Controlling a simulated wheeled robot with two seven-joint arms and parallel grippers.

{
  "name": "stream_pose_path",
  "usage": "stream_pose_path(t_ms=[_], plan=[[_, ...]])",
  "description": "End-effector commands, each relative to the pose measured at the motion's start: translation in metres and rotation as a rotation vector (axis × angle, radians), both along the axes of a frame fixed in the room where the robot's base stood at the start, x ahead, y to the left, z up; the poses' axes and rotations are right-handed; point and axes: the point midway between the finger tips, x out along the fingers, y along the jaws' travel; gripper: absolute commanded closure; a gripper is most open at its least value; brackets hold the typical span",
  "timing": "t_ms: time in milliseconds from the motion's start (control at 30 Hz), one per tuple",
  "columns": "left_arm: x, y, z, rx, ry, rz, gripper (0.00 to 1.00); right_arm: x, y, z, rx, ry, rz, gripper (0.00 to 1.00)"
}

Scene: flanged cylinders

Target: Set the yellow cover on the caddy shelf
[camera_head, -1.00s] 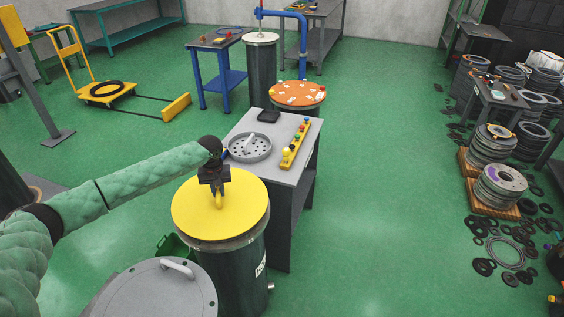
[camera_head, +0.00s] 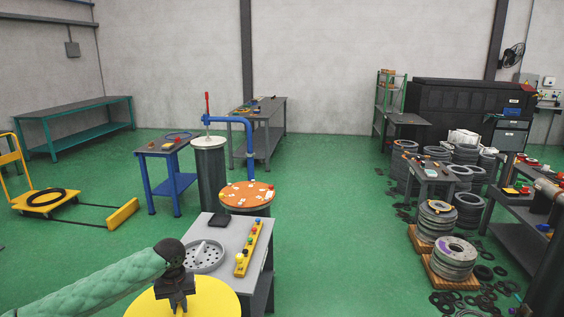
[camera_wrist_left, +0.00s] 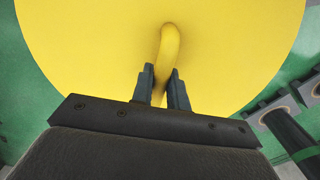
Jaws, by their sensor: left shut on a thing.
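The yellow cover (camera_head: 208,299) is a round flat disc with a curved handle, at the bottom edge of the head view and partly cut off. My left gripper (camera_head: 178,303) is above it, shut on the handle. In the left wrist view the two fingers (camera_wrist_left: 161,78) are on either side of the yellow handle (camera_wrist_left: 168,45), and the cover (camera_wrist_left: 90,50) fills most of the picture. What lies under the cover is hidden. I cannot tell which thing is the caddy shelf. My right gripper is not in view.
A grey bench (camera_head: 228,260) beyond the cover bears a perforated grey dish (camera_head: 203,257) and a yellow strip with coloured knobs (camera_head: 248,250). An orange-topped cylinder (camera_head: 247,193) stands behind it. Flanged stacks (camera_head: 453,258) stand at right. The green floor (camera_head: 335,230) between is clear.

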Motion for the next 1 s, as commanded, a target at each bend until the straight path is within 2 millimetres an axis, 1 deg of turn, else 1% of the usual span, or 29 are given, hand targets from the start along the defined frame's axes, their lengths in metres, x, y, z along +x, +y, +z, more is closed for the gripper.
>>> stream_pose_path(t_ms=[33, 167, 200, 300, 400, 500, 633, 1000], plan=[[-0.012, -0.014, -0.002, -0.002, -0.002, -0.031, 1.0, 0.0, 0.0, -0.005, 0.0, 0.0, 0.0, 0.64], [-0.048, -0.049, -0.005, -0.004, -0.006, -0.113, 1.0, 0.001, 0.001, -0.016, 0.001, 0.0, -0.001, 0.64], [-0.059, -0.059, -0.007, -0.006, -0.007, -0.14, 1.0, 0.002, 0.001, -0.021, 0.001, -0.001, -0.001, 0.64], [-0.088, -0.082, -0.015, -0.012, -0.009, -0.212, 1.0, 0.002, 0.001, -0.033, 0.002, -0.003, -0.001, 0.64], [-0.108, -0.097, -0.024, -0.018, -0.011, -0.261, 1.0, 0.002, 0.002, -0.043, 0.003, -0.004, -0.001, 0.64], [-0.115, -0.101, -0.034, -0.017, -0.008, -0.278, 1.0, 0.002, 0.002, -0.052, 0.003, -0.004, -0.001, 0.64], [-0.115, -0.1, -0.042, -0.015, -0.005, -0.278, 1.0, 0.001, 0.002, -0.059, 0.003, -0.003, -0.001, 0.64], [-0.115, -0.101, -0.045, -0.016, -0.006, -0.279, 1.0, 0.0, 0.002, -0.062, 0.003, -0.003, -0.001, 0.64]])
